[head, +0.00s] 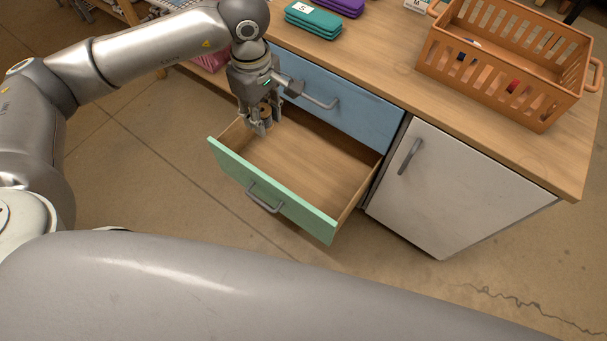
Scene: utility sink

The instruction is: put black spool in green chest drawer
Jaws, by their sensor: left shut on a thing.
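The green chest drawer (235,172) is pulled out, and its wooden inside looks empty in the part that shows. My left gripper (262,124) points down over the drawer's back left corner, near its left side wall. It is shut on a small tan and dark thing, taken to be the black spool (265,113). The fingers hide much of the spool, and its black colour is hard to make out. I cannot tell whether it touches the drawer floor. My right gripper is not in view.
A closed blue drawer (350,112) with a grey handle sits above the green one. A closed white cabinet door (435,185) is to the right. On the wooden top stand an orange basket (490,83) and teal cases (313,20). Open floor lies left of the drawer.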

